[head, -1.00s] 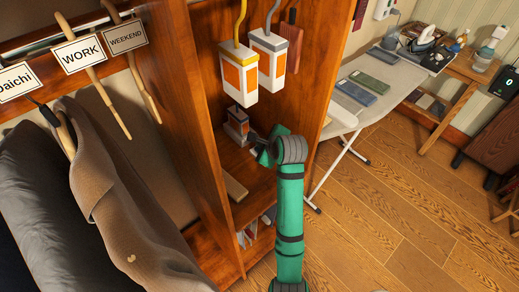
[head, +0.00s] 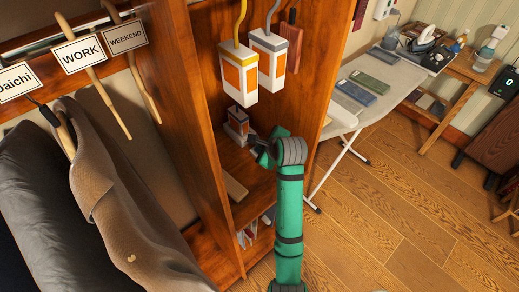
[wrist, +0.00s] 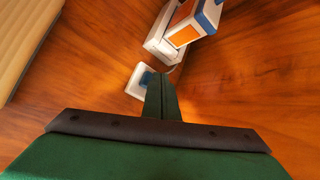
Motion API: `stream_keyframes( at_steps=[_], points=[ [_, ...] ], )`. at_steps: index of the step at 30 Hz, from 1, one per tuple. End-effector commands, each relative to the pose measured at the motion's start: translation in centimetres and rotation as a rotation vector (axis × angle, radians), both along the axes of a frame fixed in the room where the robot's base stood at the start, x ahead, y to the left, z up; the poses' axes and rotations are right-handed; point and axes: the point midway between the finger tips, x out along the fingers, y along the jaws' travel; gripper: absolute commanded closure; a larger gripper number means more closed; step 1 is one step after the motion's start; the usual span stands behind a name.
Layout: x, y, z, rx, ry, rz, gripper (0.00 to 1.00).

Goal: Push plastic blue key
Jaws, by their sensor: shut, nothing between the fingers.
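The blue key (wrist: 147,78) sits on a small white square housing (wrist: 135,81) on the wooden shelf in the wrist view. My gripper (wrist: 162,76) is shut and empty, its fingertips overlapping the right side of the key in that view. I cannot tell whether they touch it. A white-and-blue device with an orange label (wrist: 187,24) stands just beyond, in a white base. In the head view the same device (head: 237,121) is on the cabinet shelf, with my gripper (head: 258,148) to its lower right; the key is not clear there.
Two hanging devices with orange labels, one yellow-topped (head: 238,75) and one grey-topped (head: 267,62), are above the shelf. A flat wooden block (head: 234,187) lies on the shelf. The cabinet's side panel (head: 325,75) stands to the right.

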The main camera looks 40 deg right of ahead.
Motion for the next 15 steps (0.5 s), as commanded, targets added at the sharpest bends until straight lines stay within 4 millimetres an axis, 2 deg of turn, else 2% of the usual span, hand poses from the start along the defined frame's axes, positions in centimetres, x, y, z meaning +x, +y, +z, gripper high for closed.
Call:
stream_keyframes(
  at_steps=[8, 15],
  points=[
    [0.0, 0.0, 0.0, 0.001, 0.001, 0.001, 1.00],
    [0.1, 0.0, 1.0, -0.001, -0.001, 0.001, 1.00]
  ],
)
